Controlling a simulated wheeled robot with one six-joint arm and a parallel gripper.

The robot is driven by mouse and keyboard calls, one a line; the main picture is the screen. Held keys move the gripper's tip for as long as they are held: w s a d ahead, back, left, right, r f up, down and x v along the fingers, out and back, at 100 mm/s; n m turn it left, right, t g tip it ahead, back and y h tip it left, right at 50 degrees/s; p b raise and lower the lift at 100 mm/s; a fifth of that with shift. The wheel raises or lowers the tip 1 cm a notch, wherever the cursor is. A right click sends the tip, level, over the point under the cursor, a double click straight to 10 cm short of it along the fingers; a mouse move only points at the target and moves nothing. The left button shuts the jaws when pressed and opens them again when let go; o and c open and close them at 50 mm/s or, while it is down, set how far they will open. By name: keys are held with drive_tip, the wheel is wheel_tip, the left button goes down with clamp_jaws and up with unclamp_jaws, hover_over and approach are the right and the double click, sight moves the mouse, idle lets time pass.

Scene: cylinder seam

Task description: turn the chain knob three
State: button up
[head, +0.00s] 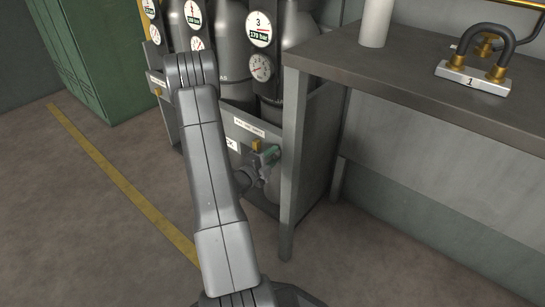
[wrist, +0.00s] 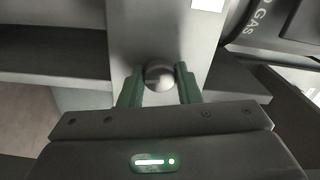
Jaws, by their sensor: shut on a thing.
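The chain knob (wrist: 159,76) is a small round knob, greyish in the wrist view, on the rack front. My gripper (wrist: 160,88) has its two green fingers on either side of it, closed on it. In the head view my gripper (head: 264,156) is low at the front of the rack, below a white label. A small brass-coloured piece (head: 256,145) shows right at the fingers there. Cylinder three (head: 298,28), with a number 3 tag and a pressure gauge, stands above. My arm hides part of the rack, and I cannot read how far the knob is turned.
A grey workbench (head: 420,85) stands close on the right, its leg (head: 292,165) just beside my gripper. A green locker (head: 95,55) stands left. The floor in front is clear.

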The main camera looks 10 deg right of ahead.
drive_tip(key=o, duration=1)
drive_tip(key=shift+s+a, duration=0.1)
drive_tip(key=p+v, duration=0.3)
drive_tip(key=v, duration=1)
drive_tip(key=shift+s+a, duration=0.2)
drive_tip(key=b+x, duration=0.3)
drive_tip(key=x, duration=1.1)
drive_tip(key=shift+a, duration=0.1)
